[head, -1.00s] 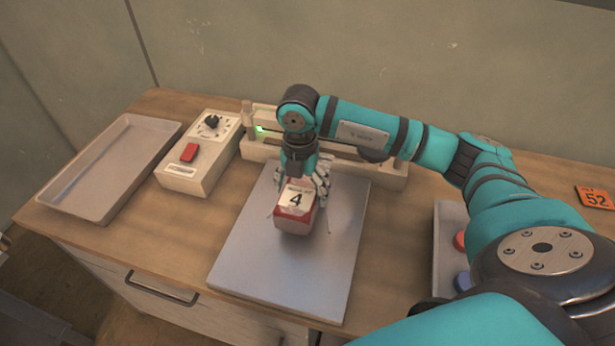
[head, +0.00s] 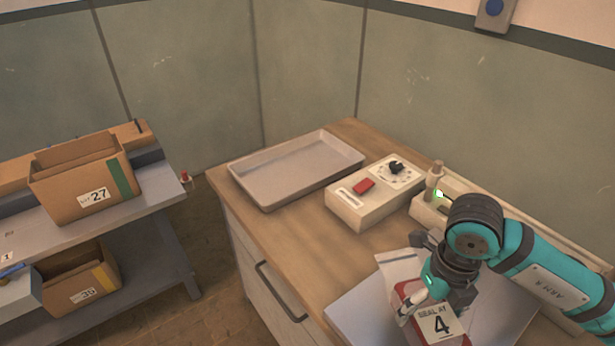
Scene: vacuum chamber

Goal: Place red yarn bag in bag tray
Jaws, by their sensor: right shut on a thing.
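The red yarn bag (head: 436,325), with a white label reading "SEAL AT 4", is at the lower right in the head view. My right gripper (head: 432,295) is shut on it, over the grey plate (head: 362,310). A pale flap shows behind the gripper, and the lower part of the bag is cut off by the frame. Whether the bag touches the plate, I cannot tell. A shallow grey tray (head: 297,172), likely the bag tray, lies empty at the back left of the wooden table. My left gripper is not in view.
A control box (head: 374,194) with a red button and black knob stands between the tray and my right arm. A long sealer (head: 428,205) with a green light is behind the arm. A shelf (head: 158,198) with cardboard boxes (head: 82,182) stands left, across a floor gap.

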